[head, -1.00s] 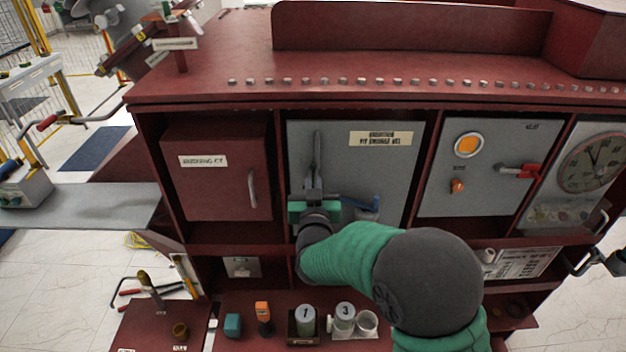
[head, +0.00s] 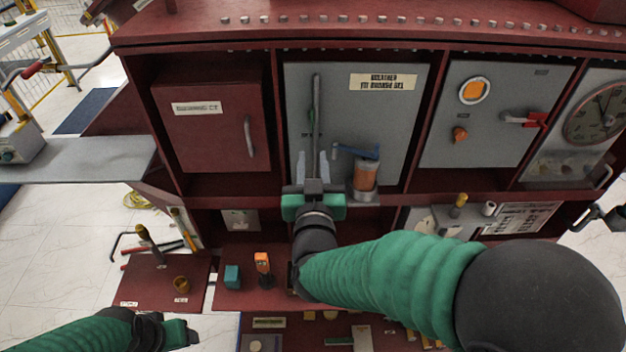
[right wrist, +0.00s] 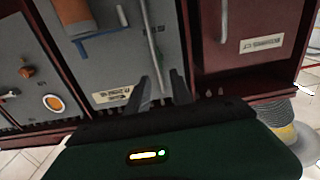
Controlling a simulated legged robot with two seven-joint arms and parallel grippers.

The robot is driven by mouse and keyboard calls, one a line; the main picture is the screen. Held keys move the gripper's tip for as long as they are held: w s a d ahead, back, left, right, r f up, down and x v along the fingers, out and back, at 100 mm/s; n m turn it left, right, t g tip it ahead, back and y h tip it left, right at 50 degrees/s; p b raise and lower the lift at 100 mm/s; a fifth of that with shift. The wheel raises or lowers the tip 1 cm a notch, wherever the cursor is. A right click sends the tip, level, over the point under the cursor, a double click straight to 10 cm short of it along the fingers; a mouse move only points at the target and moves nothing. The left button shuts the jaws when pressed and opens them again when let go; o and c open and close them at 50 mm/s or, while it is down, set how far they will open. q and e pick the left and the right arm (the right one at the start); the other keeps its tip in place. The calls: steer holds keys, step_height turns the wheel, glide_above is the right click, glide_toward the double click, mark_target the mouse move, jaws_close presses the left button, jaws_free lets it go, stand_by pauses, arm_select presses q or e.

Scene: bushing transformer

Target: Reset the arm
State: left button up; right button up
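My right arm reaches in from the lower right in the head view. Its gripper (head: 312,165) is in front of the grey middle panel (head: 345,100), with its two fingers apart and nothing clearly held between them. The right wrist view also shows the spread fingers (right wrist: 162,92) below a long grey lever (right wrist: 153,40). That lever (head: 316,110) stands upright on the panel in the head view. My left gripper (head: 182,333) is low at the left edge of the base; its fingers are too small to read.
An orange cylinder with a blue handle (head: 365,175) stands close right of my right gripper. A red bushing door (head: 210,120) is to the left. A grey panel with a red-handled switch (head: 525,118) is to the right. Small blocks (head: 232,277) sit on the lower shelf.

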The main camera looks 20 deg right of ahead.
steer(key=v, duration=0.3)
steer(key=shift+s+a, duration=0.1)
steer(key=shift+s, duration=0.25)
step_height(320, 180, down, 17)
steer(key=s+n+g+y+b, duration=0.1)
steer(key=s+n+g+y, duration=0.2)
steer(key=g+y, duration=0.4)
steer(key=s+d+f+g+h, duration=0.2)
steer(key=s+d+f+g, duration=0.3)
steer(key=s, duration=0.7)
step_height(320, 180, down, 3)
steer(key=g, duration=0.2)
steer(key=shift+d+g+b, duration=0.2)
steer(key=shift+g+b, duration=0.15)
steer(key=shift+g, duration=0.05)
steer(key=shift+a, duration=0.1)
